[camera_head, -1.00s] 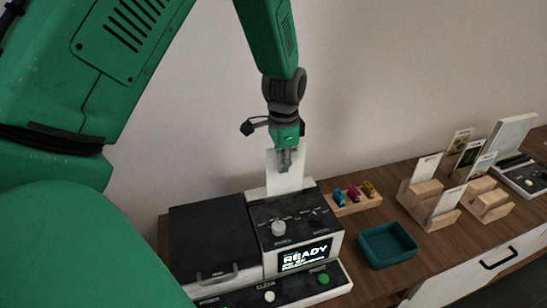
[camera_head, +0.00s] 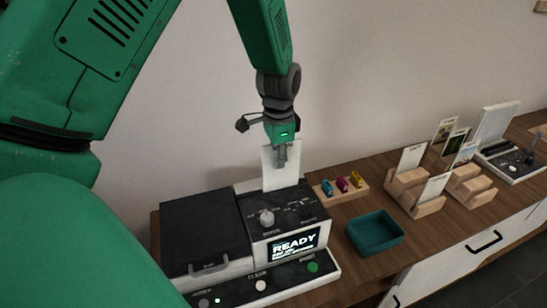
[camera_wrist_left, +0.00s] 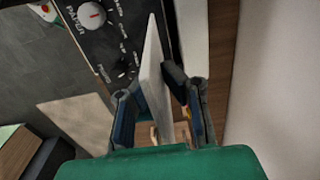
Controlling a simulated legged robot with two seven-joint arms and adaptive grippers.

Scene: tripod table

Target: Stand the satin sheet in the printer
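A white sheet (camera_head: 270,172) stands upright at the back edge of the printer (camera_head: 292,216) in the head view. My left gripper (camera_head: 280,165) points down and is shut on its upper part. In the left wrist view the sheet (camera_wrist_left: 152,70) shows nearly edge-on between the two fingers (camera_wrist_left: 158,100). The sheet's lower end is at the printer's rear top; I cannot tell whether it sits in a slot. The printer's display (camera_head: 293,245) reads READY. My right gripper is not in view.
A wooden rack with small coloured pieces (camera_head: 342,186) lies right of the printer. A teal tray (camera_head: 375,243) is in front of it. Wooden holders with cards (camera_head: 415,202) and another device (camera_head: 512,165) stand farther right. A wall (camera_head: 380,80) rises behind.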

